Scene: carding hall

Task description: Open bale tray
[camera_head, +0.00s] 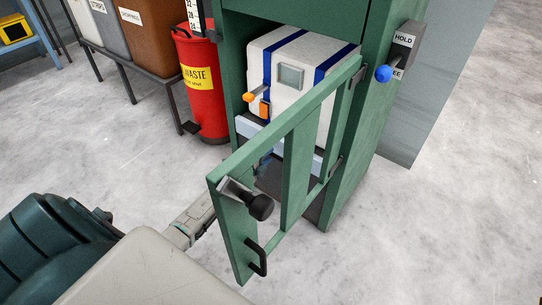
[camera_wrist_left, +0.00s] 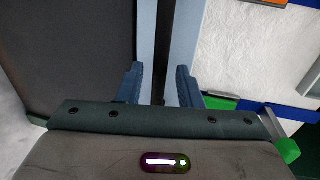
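The bale tray shows a pale blue front (camera_head: 262,137) low in the green cabinet, under a white bale (camera_head: 335,62) with blue straps. In the left wrist view the pale blue front (camera_wrist_left: 146,40) runs upright, with a dark bar (camera_wrist_left: 167,35) along it. My left gripper (camera_wrist_left: 160,85) is open, its two blue fingers apart, one on each side of the dark bar. A gap shows, so I see no firm grip. In the head view the left gripper (camera_head: 264,166) is mostly hidden behind the gate. My right gripper is not in view.
The green barred gate (camera_head: 297,165) stands swung open, with a black knob (camera_head: 260,206) and handle, my left arm reaching behind it. A blue knob (camera_head: 383,73) is on the cabinet's right side. A red waste bin (camera_head: 202,100) stands left. The floor at right is clear.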

